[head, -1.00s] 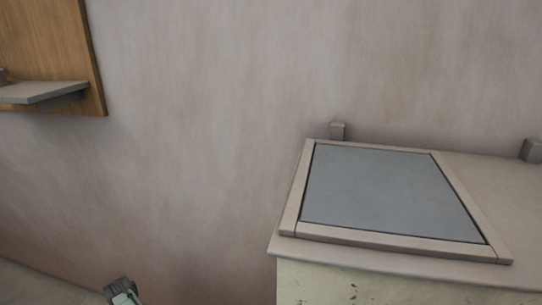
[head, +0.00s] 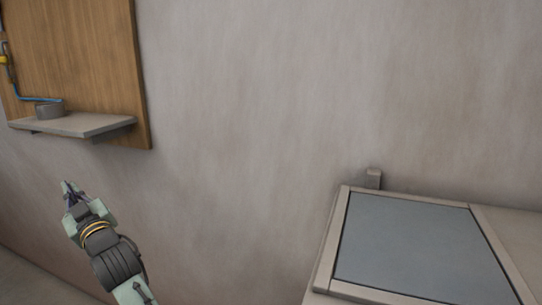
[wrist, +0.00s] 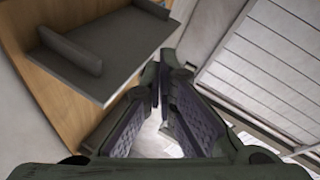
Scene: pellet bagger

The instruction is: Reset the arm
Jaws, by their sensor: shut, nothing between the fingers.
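My gripper (head: 68,187) is in the lower left of the head view, raised in front of the wall and below the small grey shelf (head: 75,124). Its fingers are shut with nothing between them. In the wrist view the two dark finger pads (wrist: 155,88) meet at their tips. The shelf, on a wooden board (head: 85,50), is close to the fingertips at upper left in the wrist view. My arm runs down from the gripper to the bottom edge of the head view.
A low cabinet with a framed grey panel (head: 415,245) in its top stands at lower right in the head view. A blue cable (head: 40,99) and a small grey block (head: 49,110) are at the shelf. Bare wall (head: 250,130) lies between shelf and cabinet.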

